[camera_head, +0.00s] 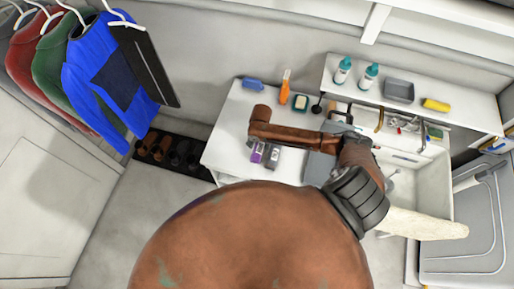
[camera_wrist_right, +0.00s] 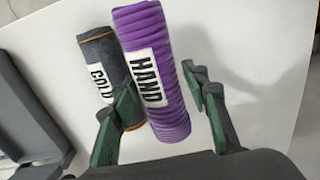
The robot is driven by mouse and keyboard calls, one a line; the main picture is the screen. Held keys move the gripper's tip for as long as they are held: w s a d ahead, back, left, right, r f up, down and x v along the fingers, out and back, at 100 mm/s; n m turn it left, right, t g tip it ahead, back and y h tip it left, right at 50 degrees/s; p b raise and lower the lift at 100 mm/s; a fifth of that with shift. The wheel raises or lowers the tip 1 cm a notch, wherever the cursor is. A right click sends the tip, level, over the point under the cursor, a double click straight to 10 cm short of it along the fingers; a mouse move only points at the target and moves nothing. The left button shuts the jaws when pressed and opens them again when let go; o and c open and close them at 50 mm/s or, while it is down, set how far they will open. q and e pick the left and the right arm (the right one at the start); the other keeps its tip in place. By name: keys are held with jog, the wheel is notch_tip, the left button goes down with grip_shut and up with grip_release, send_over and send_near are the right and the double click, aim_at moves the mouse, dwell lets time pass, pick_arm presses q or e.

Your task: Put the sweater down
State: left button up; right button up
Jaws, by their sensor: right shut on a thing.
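A purple ribbed roll (camera_wrist_right: 155,75) with a white label reading HAND looks like the rolled sweater. In the right wrist view it lies between the two fingers of my right gripper (camera_wrist_right: 160,80), which is shut on it. In the head view the purple roll (camera_head: 258,152) is on or just above the white counter, below the end of my brown right arm. I cannot tell whether it touches the counter. The right fingers are hardly visible there. My left gripper is not in view.
A sink (camera_head: 440,185) is to the right. Sweaters hang at left.

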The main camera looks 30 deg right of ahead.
aim_at(257, 147)
jog(key=shift+w+f, duration=0.85)
jog(key=shift+f, duration=1.65)
jog(key=o, duration=1.3)
jog(key=shift+f, duration=0.15)
